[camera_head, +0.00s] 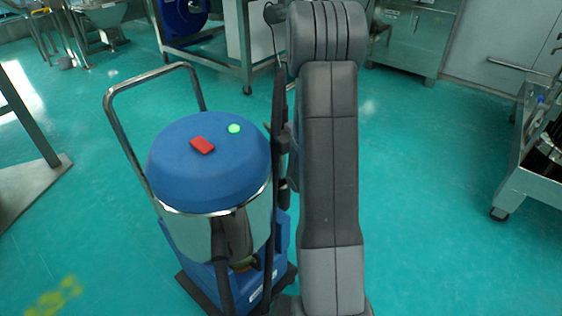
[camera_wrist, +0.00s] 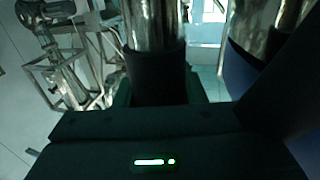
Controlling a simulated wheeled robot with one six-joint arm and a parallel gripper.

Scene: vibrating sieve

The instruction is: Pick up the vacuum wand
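The vacuum wand (camera_wrist: 155,28) shows in the wrist view as a shiny metal tube with a dark sleeve (camera_wrist: 156,75). My gripper (camera_wrist: 158,95) has its dark fingers on either side of this sleeve, with no clear gap; the picture is dark there. In the head view my grey arm hides the gripper and most of the wand; a dark upright strip shows just left of the arm. The vacuum cleaner (camera_head: 205,165) stands left of my arm, with a blue lid, a red button, a green button and a steel drum.
A steel push handle (camera_head: 118,120) rises at the vacuum's left. A steel cart (camera_head: 520,185) stands at the right edge. Steel frames and cabinets (camera_head: 415,45) line the back. Green floor (camera_head: 430,190) is clear right of my arm.

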